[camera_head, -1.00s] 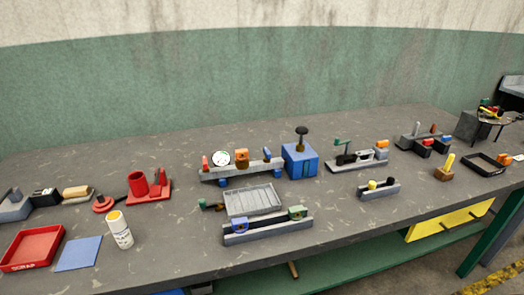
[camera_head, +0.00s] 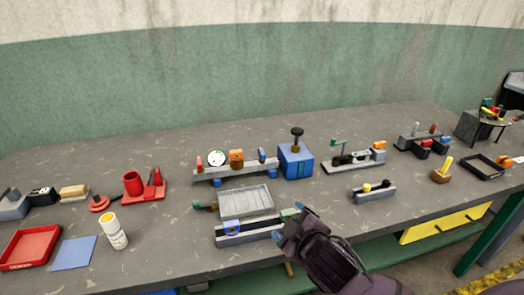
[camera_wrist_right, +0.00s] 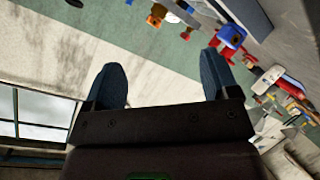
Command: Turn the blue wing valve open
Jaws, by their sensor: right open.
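A grey rail (camera_head: 222,173) at the middle of the bench carries a red piece, a round white gauge (camera_head: 216,158), an orange fitting (camera_head: 236,159) and a small upright blue piece (camera_head: 262,155). The blue piece looks like the wing valve, but it is too small to tell its turn position. My right gripper (camera_head: 292,225) is at the bench's front edge, below and right of that rail, apart from it. In the right wrist view its two blue-grey fingers (camera_wrist_right: 162,80) are spread with nothing between them. My left gripper is out of view.
A blue box with a black knob (camera_head: 296,160) stands right of the rail.

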